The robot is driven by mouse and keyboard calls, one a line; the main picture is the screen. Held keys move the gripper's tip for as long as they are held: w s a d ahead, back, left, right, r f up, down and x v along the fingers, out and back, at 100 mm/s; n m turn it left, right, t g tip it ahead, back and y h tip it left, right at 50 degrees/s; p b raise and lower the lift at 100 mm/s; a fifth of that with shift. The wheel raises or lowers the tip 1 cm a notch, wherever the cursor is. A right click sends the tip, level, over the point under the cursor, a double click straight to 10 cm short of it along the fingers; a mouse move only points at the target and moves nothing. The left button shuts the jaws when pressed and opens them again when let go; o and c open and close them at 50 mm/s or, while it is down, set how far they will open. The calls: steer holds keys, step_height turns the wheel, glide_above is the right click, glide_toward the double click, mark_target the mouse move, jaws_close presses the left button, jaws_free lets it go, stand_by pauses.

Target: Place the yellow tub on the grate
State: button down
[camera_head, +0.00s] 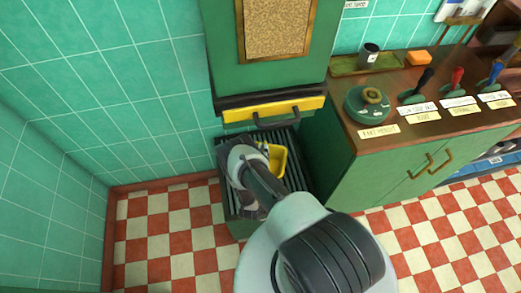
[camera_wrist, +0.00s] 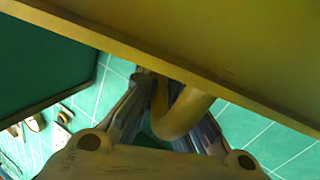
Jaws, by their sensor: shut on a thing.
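The yellow tub (camera_head: 279,160) shows in the head view just right of my gripper (camera_head: 262,148), partly hidden by my arm. The dark slatted grate (camera_head: 294,174) lies below the tub in that view, on top of a low green unit. In the wrist view my gripper (camera_wrist: 175,112) is shut on a curved yellow handle (camera_wrist: 186,112). A broad yellow wall of the tub (camera_wrist: 200,40) fills the top of that view. I cannot tell whether the tub touches the grate.
A yellow drawer front (camera_head: 240,113) with a dark handle overhangs the grate's back. The tiled wall is behind; checkered floor is clear to the left.

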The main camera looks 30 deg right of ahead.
steer(key=shift+s+r, duration=0.2)
steer(key=shift+f, duration=0.15)
steer(key=c, duration=2.1)
jaws_free()
steer(key=shift+c, duration=0.2)
steer(key=o, duration=0.4)
steer(key=shift+p+v, duration=1.15)
steer(key=shift+v, duration=4.85)
steer(key=shift+a, duration=0.1)
steer(key=o, duration=1.7)
steer(key=shift+o, duration=0.2)
